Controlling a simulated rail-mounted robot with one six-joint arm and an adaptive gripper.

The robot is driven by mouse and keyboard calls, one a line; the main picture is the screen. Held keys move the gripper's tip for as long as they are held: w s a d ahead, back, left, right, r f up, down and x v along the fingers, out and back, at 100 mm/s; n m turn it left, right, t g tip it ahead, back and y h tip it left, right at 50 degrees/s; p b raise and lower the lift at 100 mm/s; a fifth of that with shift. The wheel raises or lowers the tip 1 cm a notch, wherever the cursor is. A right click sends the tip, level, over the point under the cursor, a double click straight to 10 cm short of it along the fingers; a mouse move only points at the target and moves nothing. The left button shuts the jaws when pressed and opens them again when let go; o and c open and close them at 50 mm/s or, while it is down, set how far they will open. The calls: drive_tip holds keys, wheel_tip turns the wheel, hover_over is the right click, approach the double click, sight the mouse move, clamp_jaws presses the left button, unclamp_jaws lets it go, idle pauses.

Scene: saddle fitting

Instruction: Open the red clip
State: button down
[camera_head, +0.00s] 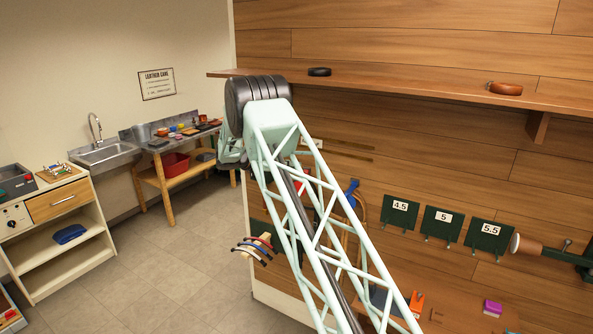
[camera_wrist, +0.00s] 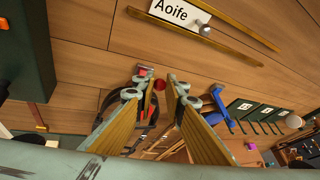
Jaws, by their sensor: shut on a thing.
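The red clip (camera_wrist: 160,85) shows as a small red piece between my fingertips in the wrist view, close to the wooden wall. My gripper (camera_wrist: 161,88) has its two yellow-sided fingers closed in on it from left and right. A second small red patch (camera_wrist: 144,72) shows by the left fingertip; I cannot tell if it is part of the clip. Dark straps hang around and behind the left finger. In the head view my arm hides the gripper; some red (camera_head: 308,187) shows through its lattice. How far the clip's jaws are apart cannot be told.
A blue clip (camera_wrist: 219,104) is right of my gripper, on the wall. A name plate "Aoife" (camera_wrist: 180,15) and brass rails are above. Green numbered plates (camera_head: 443,224) hang to the right. Orange (camera_head: 416,303) and purple (camera_head: 492,308) pieces lie on the bench below. A shelf (camera_head: 430,82) juts out above.

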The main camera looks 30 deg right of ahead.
drive_tip(key=shift+w+d+r+p, duration=0.2)
drive_tip(key=shift+w+d+r, duration=0.25)
drive_tip(key=shift+r, duration=0.3)
drive_tip(key=shift+w+d+r+p, duration=0.2)
drive_tip(key=shift+d+r, duration=0.35)
drive_tip(key=shift+r, duration=0.25)
drive_tip(key=shift+w+d+r+p, duration=0.15)
drive_tip(key=shift+w+d+r, duration=0.3)
drive_tip(key=shift+r, duration=0.3)
drive_tip(key=shift+d+r, duration=0.15)
drive_tip(key=c, duration=2.9)
unclamp_jaws()
drive_tip(key=shift+d, duration=0.1)
drive_tip(key=shift+o, duration=1.3)
drive_tip(key=shift+s+d, duration=0.1)
drive_tip(key=shift+s, duration=0.05)
drive_tip(key=shift+f, duration=0.35)
drive_tip(key=shift+a, duration=0.2)
